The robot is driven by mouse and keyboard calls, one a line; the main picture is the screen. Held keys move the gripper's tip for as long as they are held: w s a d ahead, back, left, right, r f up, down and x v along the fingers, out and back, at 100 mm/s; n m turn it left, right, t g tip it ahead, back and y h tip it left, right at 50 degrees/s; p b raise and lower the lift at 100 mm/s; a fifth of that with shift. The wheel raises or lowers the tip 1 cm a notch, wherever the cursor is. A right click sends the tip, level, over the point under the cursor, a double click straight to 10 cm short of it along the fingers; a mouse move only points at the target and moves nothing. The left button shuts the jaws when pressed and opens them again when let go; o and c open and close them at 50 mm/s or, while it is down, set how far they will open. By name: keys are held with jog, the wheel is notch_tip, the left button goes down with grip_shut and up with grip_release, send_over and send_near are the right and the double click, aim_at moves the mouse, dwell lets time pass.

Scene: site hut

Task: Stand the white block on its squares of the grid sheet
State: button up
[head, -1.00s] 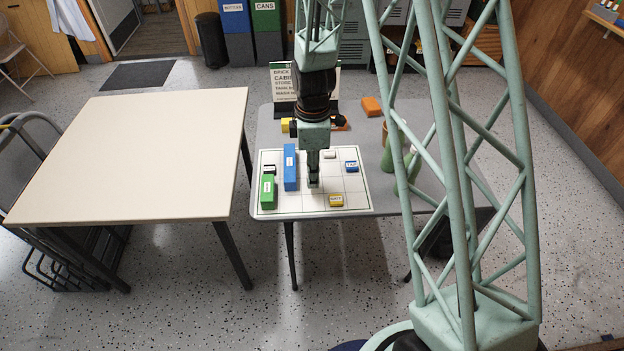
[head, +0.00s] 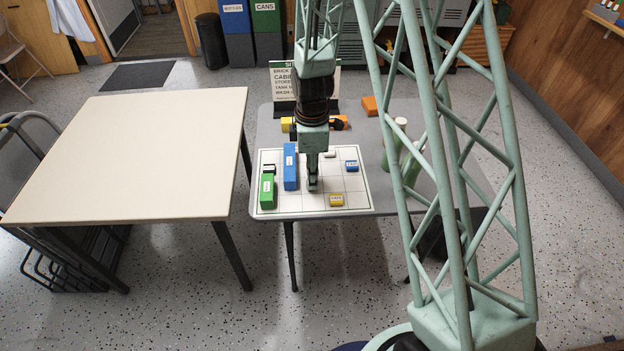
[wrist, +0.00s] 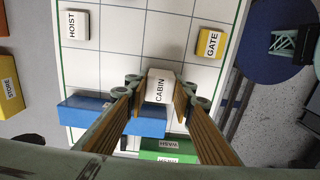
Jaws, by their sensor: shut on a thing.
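The white block, labelled CABIN (wrist: 160,87), is held between the two fingers of my gripper (wrist: 162,92) in the wrist view. In the head view my gripper (head: 313,186) points straight down over the grid sheet (head: 322,208), near its middle, right of the tall blue block (head: 290,167). The block is mostly hidden by the fingers there. I cannot tell whether its underside touches the sheet.
On the sheet are a green block (head: 267,191), a yellow GATE block (head: 336,200), a white HOIST block (wrist: 73,25) and a small blue block (head: 351,165). Bottles (head: 411,165) stand right.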

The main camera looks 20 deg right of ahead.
jog(key=shift+f, duration=0.3)
jog(key=o, duration=0.9)
jog(key=shift+r, duration=0.1)
notch_tip(320, 180, up, 10)
jog(key=shift+r+p, duration=0.25)
jog(key=shift+p, duration=0.85)
jog(key=shift+r, duration=0.8)
jog(key=shift+r, duration=0.1)
